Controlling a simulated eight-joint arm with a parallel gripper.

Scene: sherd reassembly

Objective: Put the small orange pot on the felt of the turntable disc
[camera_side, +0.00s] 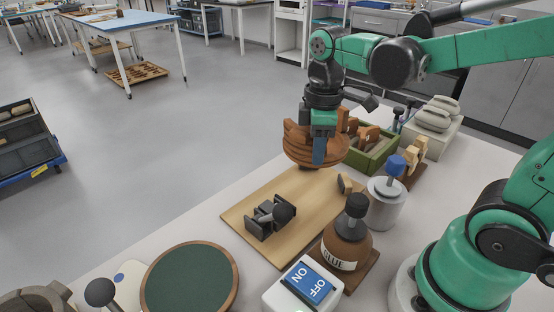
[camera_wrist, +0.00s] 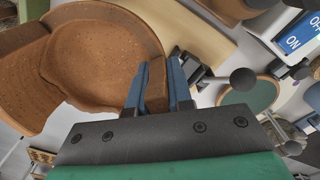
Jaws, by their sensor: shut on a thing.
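The small orange pot (camera_side: 300,150) hangs in my gripper (camera_side: 319,160) above the far part of the wooden board. The wrist view shows the brown, speckled inside of the pot (camera_wrist: 105,45), with an uneven rim. My gripper's blue fingers (camera_wrist: 160,90) are shut on the pot's wall, one finger on each side. The turntable disc (camera_side: 236,285) has a dark green felt (camera_side: 188,280) that is bare. It stands at the near left of the table, well apart from the pot, and also shows in the wrist view (camera_wrist: 262,92).
The wooden board (camera_side: 240,214) carries a black clamp (camera_side: 268,218) between the pot and the turntable. A glue bottle (camera_side: 345,243) and an ON/OFF switch box (camera_side: 303,288) stand to the right. A green crate (camera_side: 378,163) of sherds is behind my gripper.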

